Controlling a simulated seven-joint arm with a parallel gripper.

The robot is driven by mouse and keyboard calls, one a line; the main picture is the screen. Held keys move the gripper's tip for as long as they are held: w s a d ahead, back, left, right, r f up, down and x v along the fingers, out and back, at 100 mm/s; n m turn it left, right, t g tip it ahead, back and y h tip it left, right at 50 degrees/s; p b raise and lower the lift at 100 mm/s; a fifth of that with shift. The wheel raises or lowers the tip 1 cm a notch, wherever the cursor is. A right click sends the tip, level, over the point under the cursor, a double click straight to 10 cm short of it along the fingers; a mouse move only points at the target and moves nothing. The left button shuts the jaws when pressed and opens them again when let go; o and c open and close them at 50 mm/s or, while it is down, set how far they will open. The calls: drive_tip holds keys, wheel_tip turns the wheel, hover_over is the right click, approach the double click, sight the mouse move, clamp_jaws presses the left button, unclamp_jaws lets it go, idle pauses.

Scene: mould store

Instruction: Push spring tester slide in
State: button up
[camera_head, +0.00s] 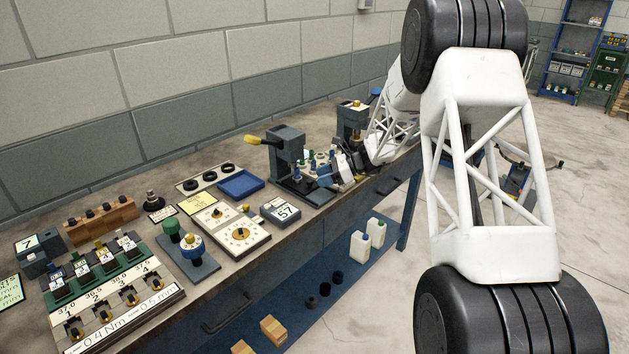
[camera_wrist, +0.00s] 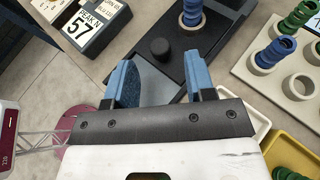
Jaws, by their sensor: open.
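The spring tester (camera_head: 287,147) is a dark grey press with a yellow-tipped lever, standing on the bench. Its dark slide (camera_wrist: 196,52) fills the upper middle of the wrist view. A round black knob (camera_wrist: 160,48) stands on the slide. A blue spring (camera_wrist: 192,14) sits on the slide farther up. My gripper (camera_wrist: 158,82) is open, its two blue fingers apart and nothing visibly held between them. The knob shows just beyond the fingertips, between their lines; I cannot tell the height gap. In the head view my gripper (camera_head: 325,178) is at the tester's front right, partly hidden.
A grey readout marked 57 (camera_head: 281,209) lies left of the tester; it also shows in the wrist view (camera_wrist: 92,25). A pale rack of green and blue springs (camera_wrist: 280,65) and a yellow tray (camera_wrist: 290,150) lie on the right. A second press (camera_head: 353,118) stands behind.

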sight(312, 180)
drive_tip(key=shift+x, duration=1.65)
clamp_jaws()
